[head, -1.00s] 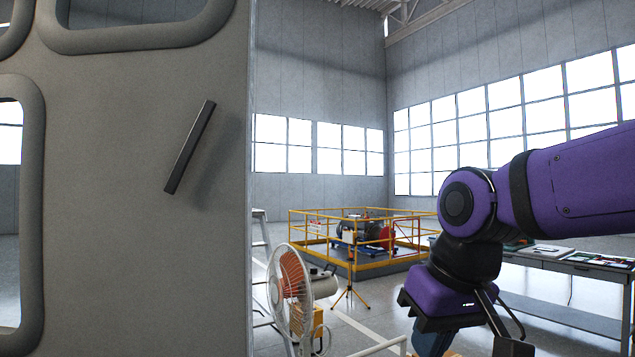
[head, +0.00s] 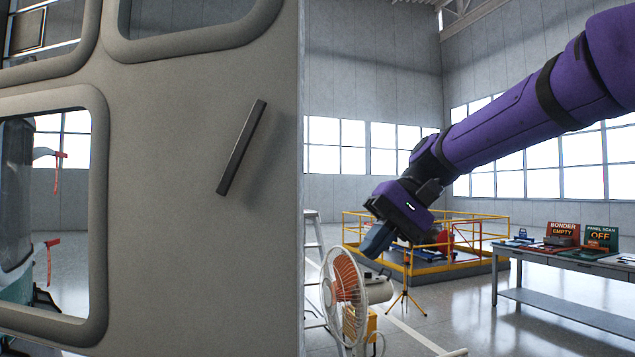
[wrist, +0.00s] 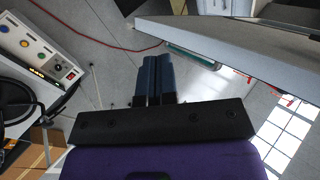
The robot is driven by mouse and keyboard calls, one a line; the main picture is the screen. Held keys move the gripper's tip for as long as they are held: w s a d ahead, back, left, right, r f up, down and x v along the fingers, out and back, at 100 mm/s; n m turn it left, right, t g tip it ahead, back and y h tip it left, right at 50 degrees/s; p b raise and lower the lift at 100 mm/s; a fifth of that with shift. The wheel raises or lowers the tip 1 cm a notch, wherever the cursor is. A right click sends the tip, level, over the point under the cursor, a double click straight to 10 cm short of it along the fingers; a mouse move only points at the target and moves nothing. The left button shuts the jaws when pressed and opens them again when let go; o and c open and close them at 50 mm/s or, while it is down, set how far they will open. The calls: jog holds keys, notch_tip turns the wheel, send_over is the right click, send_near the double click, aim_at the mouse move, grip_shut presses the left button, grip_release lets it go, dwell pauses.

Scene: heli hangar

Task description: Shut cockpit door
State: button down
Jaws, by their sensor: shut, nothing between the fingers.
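The grey cockpit door (head: 185,180) fills the left half of the head view, with rounded window openings and a dark slanted bar handle (head: 241,148) near its right edge. In the wrist view the door's edge (wrist: 235,50) runs across the upper right. My gripper (head: 372,246) is right of the door in the head view, apart from its right edge. In the wrist view my blue fingers (wrist: 154,75) are together and empty, to the left of the door panel. How far the door stands from its frame cannot be told.
An orange-bladed fan (head: 345,285) and a ladder (head: 313,250) stand just right of the door. A yellow-railed platform (head: 470,262) is behind. A workbench (head: 560,258) with signs stands at right. A control box (wrist: 38,48) and red cable show in the wrist view.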

jog(key=w+d+r+n+g+y, duration=0.1)
jog(key=w+r+n+g+y, duration=0.1)
jog(key=w+r+g+y, duration=0.4)
jog(key=w+r+n+g+y, duration=0.1)
jog(key=w+r+n+y, duration=0.2)
jog(key=w, duration=0.6)
jog(key=s+a+h, duration=0.1)
jog(key=s+a, duration=0.7)
jog(key=a, duration=0.1)
jog(key=shift+s+a+r, duration=0.4)
